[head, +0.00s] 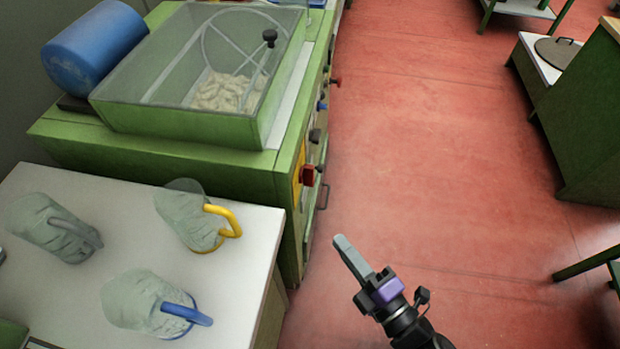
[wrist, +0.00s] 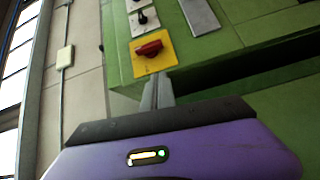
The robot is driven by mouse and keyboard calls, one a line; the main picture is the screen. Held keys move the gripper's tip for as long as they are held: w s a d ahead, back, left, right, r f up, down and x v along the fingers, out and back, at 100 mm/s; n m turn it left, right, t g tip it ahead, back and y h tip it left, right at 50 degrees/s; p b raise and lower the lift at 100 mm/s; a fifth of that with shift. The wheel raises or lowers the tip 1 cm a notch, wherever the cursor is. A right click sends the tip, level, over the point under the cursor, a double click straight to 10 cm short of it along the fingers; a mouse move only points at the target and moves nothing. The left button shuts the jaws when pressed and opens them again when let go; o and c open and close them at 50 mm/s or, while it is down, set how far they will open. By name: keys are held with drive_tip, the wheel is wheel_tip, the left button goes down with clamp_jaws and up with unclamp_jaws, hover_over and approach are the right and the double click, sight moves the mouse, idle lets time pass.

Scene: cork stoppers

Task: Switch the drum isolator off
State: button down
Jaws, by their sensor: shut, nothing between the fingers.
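A red rotary handle on a yellow plate, which looks like the isolator, is on the front of the green machine. In the head view the red handle (head: 307,174) sticks out near the machine's near corner, with the yellow plate (head: 297,170) beside it. In the wrist view the red handle (wrist: 148,48) lies roughly crosswise on the yellow plate (wrist: 164,60). My gripper (head: 341,241) is shut and empty, out over the floor to the right of the machine front. Its fingertips (wrist: 157,80) show just below the plate in the wrist view; I see no contact with the handle.
A black knob (wrist: 143,18) sits beside the isolator. Further along the front are a blue knob (head: 322,105) and another red knob (head: 335,81). A bar handle (head: 324,195) juts out below. A white table (head: 235,272) with jugs stands at left. The red floor (head: 440,150) is clear.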

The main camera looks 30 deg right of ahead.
drive_tip(key=shift+a+n, duration=0.15)
drive_tip(key=shift+n, duration=0.55)
drive_tip(key=shift+w, duration=0.1)
drive_tip(key=p, duration=0.2)
approach(307, 184)
drive_tip(key=w+a, duration=0.3)
drive_tip(key=shift+w+d+r+p, duration=0.15)
drive_tip(key=shift+w+d+p, duration=0.4)
drive_tip(key=shift+w+d, duration=0.7)
drive_tip(key=shift+w+a+b, duration=0.1)
drive_tip(key=shift+a+b, duration=0.05)
drive_tip(key=shift+b, duration=0.2)
drive_tip(key=shift+f+b, duration=0.25)
drive_tip(key=shift+b, duration=0.2)
drive_tip(key=shift+r, duration=0.1)
